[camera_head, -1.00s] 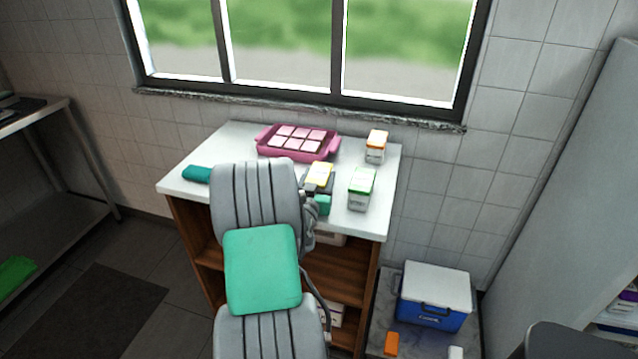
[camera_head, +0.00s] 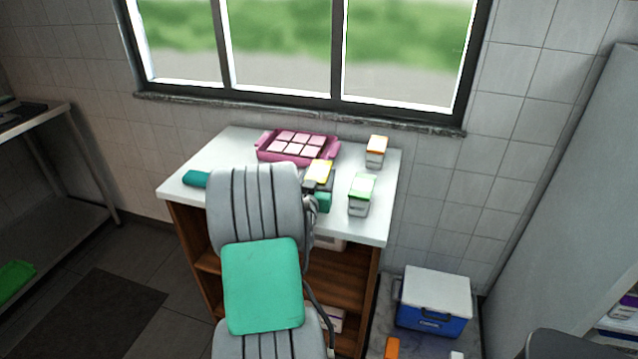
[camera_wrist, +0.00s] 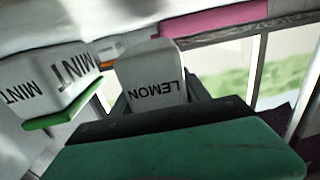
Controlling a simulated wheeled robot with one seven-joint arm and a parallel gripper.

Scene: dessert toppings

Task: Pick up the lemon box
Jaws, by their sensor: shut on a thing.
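Much of the gripper is hidden behind my arm in the head view. Whether the box touches the table is hard to tell.
The green-topped mint box (camera_head: 361,196) stands close on the right; it also shows in the wrist view (camera_wrist: 40,85). An orange-topped box (camera_head: 376,152) is farther back. A pink tray (camera_head: 262,150) with pink squares sits behind the lemon box. A teal cloth (camera_head: 195,179) lies at left.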

